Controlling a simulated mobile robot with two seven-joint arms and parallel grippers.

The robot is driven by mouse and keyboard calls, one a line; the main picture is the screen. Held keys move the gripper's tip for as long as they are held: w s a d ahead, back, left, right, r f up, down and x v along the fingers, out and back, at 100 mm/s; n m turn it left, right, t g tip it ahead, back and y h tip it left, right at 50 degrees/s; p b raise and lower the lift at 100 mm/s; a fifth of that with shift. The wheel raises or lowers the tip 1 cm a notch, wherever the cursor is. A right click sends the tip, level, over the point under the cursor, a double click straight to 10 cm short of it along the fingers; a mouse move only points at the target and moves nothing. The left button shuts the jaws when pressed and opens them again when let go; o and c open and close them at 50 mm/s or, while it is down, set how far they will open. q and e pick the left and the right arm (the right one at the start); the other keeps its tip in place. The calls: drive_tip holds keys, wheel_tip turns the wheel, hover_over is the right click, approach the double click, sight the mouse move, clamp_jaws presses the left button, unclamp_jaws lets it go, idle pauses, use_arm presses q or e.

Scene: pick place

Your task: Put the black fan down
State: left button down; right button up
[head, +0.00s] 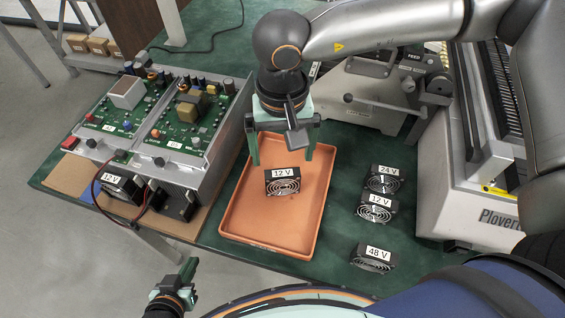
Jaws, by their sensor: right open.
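A black fan with a white "12 V" label (282,187) is in the orange tray (306,240), toward its far half. My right gripper (282,160) is open above and just behind this fan, its two fingers apart on either side. I see no finger closed on the fan. More black fans stand on the green table at the right: one labelled "24 V" (384,183), one labelled "12 V" (376,212) and one labelled "48 V" (373,262). My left gripper (180,274) is low at the left, off the table, with nothing visible in it; its opening is unclear.
An open device with green circuit boards (181,123) stands left of the tray, with another "12 V" fan (122,187) at its front. A grey machine marked "Plover" (470,195) stands at the right. Green table (338,215) is clear between tray and loose fans.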

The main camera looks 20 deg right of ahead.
sight(283, 174)
wheel_tip(283, 174, up, 5)
drive_tip(key=shift+r, duration=0.1)
idle(0.7)
